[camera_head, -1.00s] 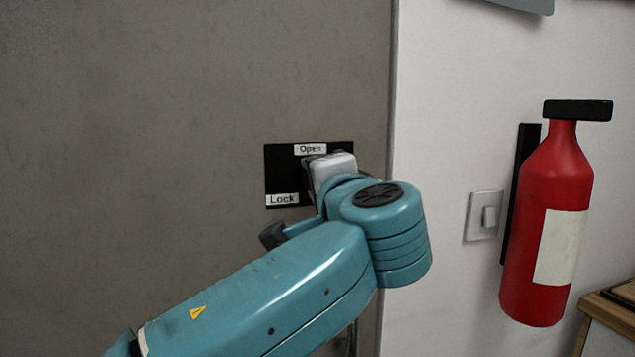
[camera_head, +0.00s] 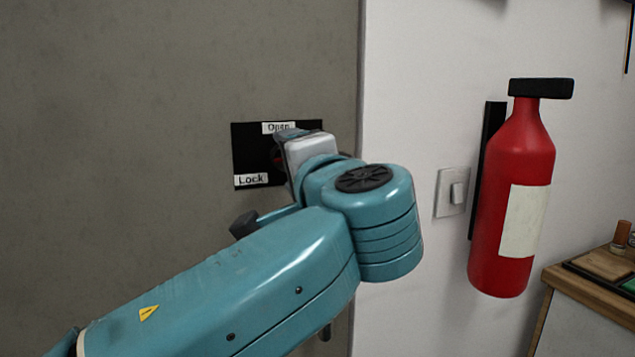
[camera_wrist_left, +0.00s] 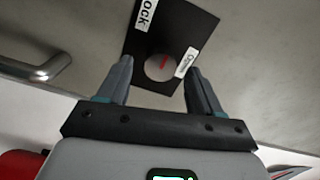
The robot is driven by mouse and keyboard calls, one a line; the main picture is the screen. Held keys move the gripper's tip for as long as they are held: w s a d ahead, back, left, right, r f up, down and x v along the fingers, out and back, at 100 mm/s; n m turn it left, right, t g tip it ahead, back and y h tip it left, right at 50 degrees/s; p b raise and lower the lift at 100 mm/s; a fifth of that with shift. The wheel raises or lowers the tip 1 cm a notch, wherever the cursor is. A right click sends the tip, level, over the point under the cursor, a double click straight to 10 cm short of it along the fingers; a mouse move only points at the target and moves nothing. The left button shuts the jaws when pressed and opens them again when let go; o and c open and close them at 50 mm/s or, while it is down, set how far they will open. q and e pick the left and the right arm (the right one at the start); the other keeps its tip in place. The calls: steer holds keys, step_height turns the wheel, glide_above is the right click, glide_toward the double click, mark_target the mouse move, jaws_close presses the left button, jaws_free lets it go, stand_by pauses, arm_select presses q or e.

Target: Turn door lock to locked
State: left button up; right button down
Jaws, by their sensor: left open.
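The black lock plate (camera_head: 242,150) is on the grey door, with an "Open" label at its top and a "Lock" label (camera_head: 251,179) at its lower left. My left gripper (camera_head: 279,153) is in front of the plate and hides much of its right side. In the left wrist view the round, pale lock knob (camera_wrist_left: 155,70) shows a short red mark. The open fingers (camera_wrist_left: 159,64) lie on either side of the knob in that view; whether they touch it cannot be told. The "Open" label (camera_wrist_left: 186,62) is beside the right finger. My right gripper is out of view.
A metal door handle (camera_wrist_left: 40,69) shows at the left of the wrist view. Right of the door edge are a light switch (camera_head: 453,193), a red fire extinguisher (camera_head: 505,235) and a wooden-topped counter (camera_head: 570,275).

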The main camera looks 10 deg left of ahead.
arm_select(q)
steer(key=v, duration=1.3)
